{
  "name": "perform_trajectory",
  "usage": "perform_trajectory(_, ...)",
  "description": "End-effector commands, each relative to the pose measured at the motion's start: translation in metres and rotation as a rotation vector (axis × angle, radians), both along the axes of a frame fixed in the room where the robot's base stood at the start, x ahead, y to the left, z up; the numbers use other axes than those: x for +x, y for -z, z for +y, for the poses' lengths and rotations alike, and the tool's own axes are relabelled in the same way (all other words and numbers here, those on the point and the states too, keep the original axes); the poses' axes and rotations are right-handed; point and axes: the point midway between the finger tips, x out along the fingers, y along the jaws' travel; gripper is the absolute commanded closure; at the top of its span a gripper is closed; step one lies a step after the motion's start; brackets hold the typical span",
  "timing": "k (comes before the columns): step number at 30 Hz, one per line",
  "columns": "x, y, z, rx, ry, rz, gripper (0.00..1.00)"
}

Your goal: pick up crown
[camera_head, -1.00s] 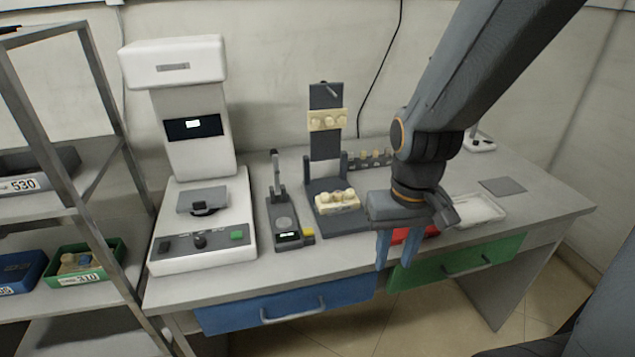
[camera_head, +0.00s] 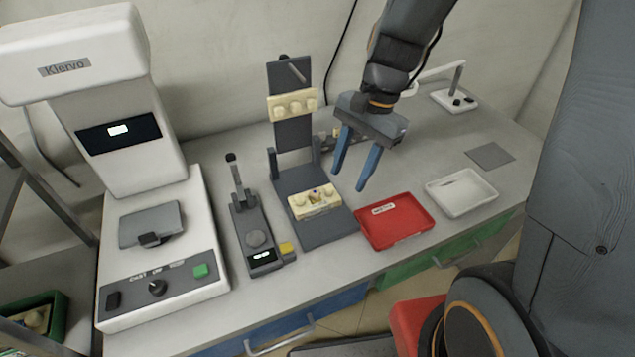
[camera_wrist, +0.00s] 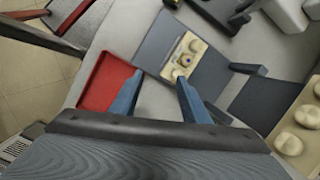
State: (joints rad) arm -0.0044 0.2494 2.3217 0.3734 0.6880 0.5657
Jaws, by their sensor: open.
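My gripper (camera_head: 349,180) is open and empty, its two blue fingers pointing down above the table, right of the articulator stand (camera_head: 318,229). It also shows in the wrist view (camera_wrist: 159,80). On the stand's base lies a cream lower tooth model (camera_head: 301,208) with a small coloured spot at its middle; it shows in the wrist view (camera_wrist: 196,47) beyond the fingers. A cream upper model (camera_head: 285,108) is fixed on the upright. Behind the gripper, a small dark rack with pale pieces (camera_head: 337,132) is partly hidden. I cannot tell which piece is the crown.
A red tray (camera_head: 420,233) and a white tray (camera_head: 487,203) lie at the right. A grey pad (camera_head: 490,156) and a white lamp-like stand (camera_head: 454,100) are farther back. A gauge-like device (camera_head: 265,263) and a large white machine (camera_head: 190,295) stand left.

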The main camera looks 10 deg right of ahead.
Motion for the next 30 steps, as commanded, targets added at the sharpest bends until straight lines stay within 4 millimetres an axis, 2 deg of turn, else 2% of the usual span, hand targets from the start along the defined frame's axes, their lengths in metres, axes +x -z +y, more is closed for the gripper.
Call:
perform_trajectory(3, 0.019, -0.010, 0.021, 0.060, 0.236, 0.089, 0.58)
perform_trajectory(8, 0.032, -0.010, 0.036, 0.100, 0.394, 0.153, 0.58)
perform_trajectory(17, 0.029, 0.016, 0.045, 0.102, 0.410, 0.158, 0.58)
perform_trajectory(25, 0.023, 0.048, 0.058, 0.101, 0.409, 0.158, 0.58)
perform_trajectory(30, 0.023, 0.058, 0.062, 0.101, 0.409, 0.155, 0.58)
